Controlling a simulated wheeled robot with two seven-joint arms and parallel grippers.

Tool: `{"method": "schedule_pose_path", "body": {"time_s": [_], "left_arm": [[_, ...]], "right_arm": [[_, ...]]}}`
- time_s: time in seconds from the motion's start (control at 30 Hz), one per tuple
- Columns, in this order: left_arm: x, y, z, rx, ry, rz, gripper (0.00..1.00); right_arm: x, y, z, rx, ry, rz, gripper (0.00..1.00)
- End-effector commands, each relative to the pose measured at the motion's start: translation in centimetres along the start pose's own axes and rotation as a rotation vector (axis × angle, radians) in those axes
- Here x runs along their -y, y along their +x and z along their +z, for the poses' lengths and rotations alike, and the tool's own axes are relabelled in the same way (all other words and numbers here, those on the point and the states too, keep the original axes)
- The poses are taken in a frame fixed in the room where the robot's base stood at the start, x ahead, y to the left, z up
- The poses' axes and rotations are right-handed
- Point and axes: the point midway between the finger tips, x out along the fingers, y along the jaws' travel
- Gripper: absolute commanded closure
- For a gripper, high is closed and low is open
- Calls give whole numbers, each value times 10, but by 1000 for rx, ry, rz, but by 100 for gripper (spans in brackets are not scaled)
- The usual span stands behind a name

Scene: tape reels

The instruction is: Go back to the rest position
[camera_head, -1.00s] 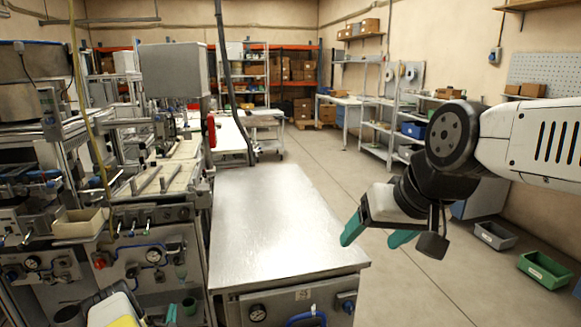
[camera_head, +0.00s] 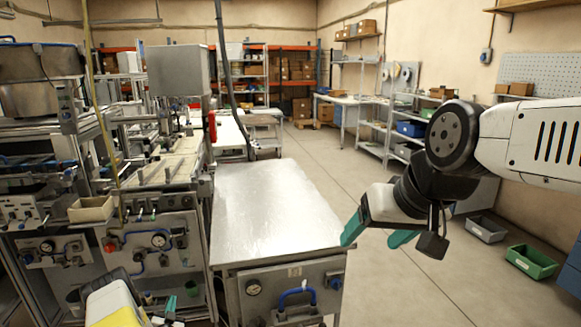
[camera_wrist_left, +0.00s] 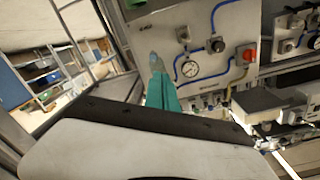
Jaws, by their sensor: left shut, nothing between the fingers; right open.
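My left gripper (camera_head: 170,304) is low at the left of the head view, with teal fingers in front of the machine's lower panel. In the left wrist view its teal fingers (camera_wrist_left: 160,84) are together with nothing between them, pointing toward a panel with a gauge and blue hoses. My right gripper (camera_head: 377,236) is at the right of the head view. Its two teal fingers are spread and empty, pointing down and left, beside the right edge of the metal table in the picture.
A bare metal table (camera_head: 270,208) stands in the middle. A machine with a beige bin (camera_head: 92,208) stands at left. A grey bin (camera_head: 486,230) and a green bin (camera_head: 531,262) lie on the floor at right. The floor aisle (camera_head: 335,165) is clear.

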Motion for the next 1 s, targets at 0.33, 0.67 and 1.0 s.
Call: {"method": "schedule_pose_path", "body": {"time_s": [0.33,0.67,1.0], "left_arm": [[27,48,-55,51,-6,61,100],[69,100,-187,168,-36,161,100],[99,72,-366,342,-117,261,100]], "right_arm": [[0,0,0,0,0,0,27],[0,0,0,0,0,0,27],[0,0,0,0,0,0,27]]}}
